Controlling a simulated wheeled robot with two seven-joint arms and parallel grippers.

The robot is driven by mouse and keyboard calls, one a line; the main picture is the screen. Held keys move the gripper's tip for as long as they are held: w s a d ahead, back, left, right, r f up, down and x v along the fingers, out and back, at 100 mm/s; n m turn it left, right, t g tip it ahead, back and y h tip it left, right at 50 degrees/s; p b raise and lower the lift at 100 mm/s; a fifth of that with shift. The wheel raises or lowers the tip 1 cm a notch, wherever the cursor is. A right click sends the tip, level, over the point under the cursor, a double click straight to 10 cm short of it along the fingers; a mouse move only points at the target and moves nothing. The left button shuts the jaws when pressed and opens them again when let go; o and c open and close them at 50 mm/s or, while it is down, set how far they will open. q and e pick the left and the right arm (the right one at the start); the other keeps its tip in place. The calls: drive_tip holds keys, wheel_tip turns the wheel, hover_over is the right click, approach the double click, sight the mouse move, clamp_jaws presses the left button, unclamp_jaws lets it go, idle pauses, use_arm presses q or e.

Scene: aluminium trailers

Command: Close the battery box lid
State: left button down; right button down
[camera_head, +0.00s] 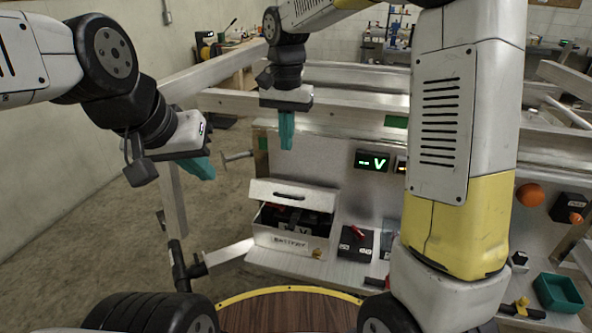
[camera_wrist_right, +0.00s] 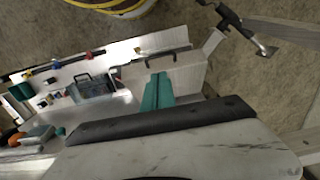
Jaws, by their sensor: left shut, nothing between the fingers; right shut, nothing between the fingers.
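The white battery box (camera_head: 287,240) stands on the panel's lower ledge in the head view. Its white lid (camera_head: 292,190), with a dark handle, is raised, and dark contents show in the gap beneath it. My right gripper (camera_head: 286,132) has teal fingers pointing down, shut and empty, above the lid and apart from it. My left gripper (camera_head: 203,170) is shut and empty, left of and above the box.
A green-lit voltage display (camera_head: 371,161) is on the panel right of the box. A black switch unit (camera_head: 355,244) with a red lever sits beside the box. Metal trailer rails (camera_head: 330,103) run behind my right gripper. A teal bin (camera_head: 558,293) is at far right.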

approach(287, 186)
drive_tip(key=s+f, duration=0.1)
drive_tip(key=f, duration=0.1)
drive_tip(key=s+f, duration=0.1)
drive_tip(key=f, duration=0.1)
drive_tip(key=s+f, duration=0.2)
drive_tip(key=shift+s+a+f, duration=0.15)
drive_tip(key=shift+f, duration=0.15)
drive_tip(key=shift+s+f, duration=0.1)
drive_tip(key=s+a+f+t, duration=0.1)
drive_tip(key=s+f, duration=0.2)
drive_tip(key=f, duration=1)
drive_tip(key=shift+s, duration=0.35)
drive_tip(key=shift+a+r, duration=0.1)
drive_tip(key=shift+r, duration=0.05)
